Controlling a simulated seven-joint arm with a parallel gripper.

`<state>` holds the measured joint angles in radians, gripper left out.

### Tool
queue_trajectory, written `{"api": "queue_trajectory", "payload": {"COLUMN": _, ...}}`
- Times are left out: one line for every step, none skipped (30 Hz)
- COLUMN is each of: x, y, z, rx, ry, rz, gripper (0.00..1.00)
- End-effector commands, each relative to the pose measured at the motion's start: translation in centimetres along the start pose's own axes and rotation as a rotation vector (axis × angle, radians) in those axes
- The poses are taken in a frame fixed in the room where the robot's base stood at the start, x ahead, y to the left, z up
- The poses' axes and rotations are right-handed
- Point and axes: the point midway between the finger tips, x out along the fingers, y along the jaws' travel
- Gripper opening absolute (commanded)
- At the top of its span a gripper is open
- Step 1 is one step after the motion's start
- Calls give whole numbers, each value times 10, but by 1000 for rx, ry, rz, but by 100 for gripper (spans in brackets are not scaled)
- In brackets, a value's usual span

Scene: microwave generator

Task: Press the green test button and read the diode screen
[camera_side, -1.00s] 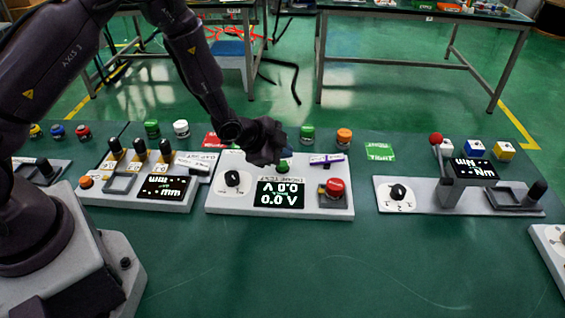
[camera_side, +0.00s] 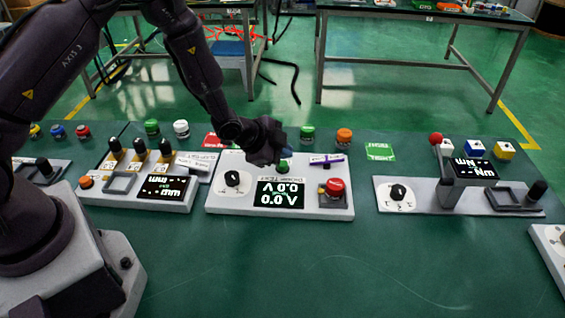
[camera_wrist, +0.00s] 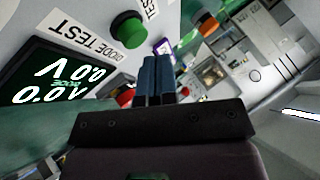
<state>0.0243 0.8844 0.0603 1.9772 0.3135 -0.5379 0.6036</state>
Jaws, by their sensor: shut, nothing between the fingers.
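The green test button (camera_side: 284,166) sits on the white diode test panel (camera_side: 232,205), behind the diode screen. It also shows as a round green cap in the wrist view (camera_wrist: 128,28). The diode screen (camera_side: 279,194) is dark with white characters showing 0.0 readings, one with a V; it shows at the left of the wrist view (camera_wrist: 52,78). My gripper (camera_side: 286,152) is above and behind the green button in the side view. Its blue fingers (camera_wrist: 157,60) are together and empty, beside the button in the wrist view. I cannot tell exactly how far apart they are.
A red mushroom button (camera_side: 335,187) and a black knob (camera_side: 232,179) are on the same panel. Other panels stand left (camera_side: 140,197) and right (camera_side: 420,206). The green table in front is clear.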

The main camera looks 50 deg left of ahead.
Motion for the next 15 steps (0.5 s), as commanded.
{"api": "queue_trajectory", "payload": {"x": 0, "y": 0, "z": 0, "rx": 0, "ry": 0, "rz": 0, "gripper": 0}}
{"api": "queue_trajectory", "payload": {"x": 0, "y": 0, "z": 0, "rx": 0, "ry": 0, "rz": 0, "gripper": 0}}
{"api": "queue_trajectory", "payload": {"x": 0, "y": 0, "z": 0, "rx": 0, "ry": 0, "rz": 0, "gripper": 0}}
{"api": "queue_trajectory", "payload": {"x": 0, "y": 0, "z": 0, "rx": 0, "ry": 0, "rz": 0, "gripper": 0}}
{"api": "queue_trajectory", "payload": {"x": 1, "y": 0, "z": 0, "rx": 0, "ry": 0, "rz": 0, "gripper": 0}}
{"api": "queue_trajectory", "payload": {"x": 1, "y": 1, "z": 1, "rx": 0, "ry": 0, "rz": 0, "gripper": 0}}
{"api": "queue_trajectory", "payload": {"x": 2, "y": 2, "z": 1, "rx": 0, "ry": 0, "rz": 1, "gripper": 0}}
{"api": "queue_trajectory", "payload": {"x": 3, "y": 2, "z": 2, "rx": 0, "ry": 0, "rz": 1, "gripper": 0}}
{"api": "queue_trajectory", "payload": {"x": 4, "y": 3, "z": 3, "rx": 0, "ry": -1, "rz": 1, "gripper": 0}}
{"api": "queue_trajectory", "payload": {"x": 4, "y": 4, "z": 3, "rx": 0, "ry": -1, "rz": 1, "gripper": 0}}
{"api": "queue_trajectory", "payload": {"x": 5, "y": 4, "z": 4, "rx": 0, "ry": -1, "rz": 2, "gripper": 0}}
{"api": "queue_trajectory", "payload": {"x": 6, "y": 5, "z": 4, "rx": 0, "ry": -1, "rz": 2, "gripper": 0}}
{"api": "queue_trajectory", "payload": {"x": 6, "y": 5, "z": 4, "rx": 0, "ry": -1, "rz": 1, "gripper": 0}}
{"api": "queue_trajectory", "payload": {"x": 6, "y": 5, "z": 4, "rx": 0, "ry": 0, "rz": 1, "gripper": 0}}
{"api": "queue_trajectory", "payload": {"x": 6, "y": 5, "z": 4, "rx": 0, "ry": 0, "rz": 1, "gripper": 0}}
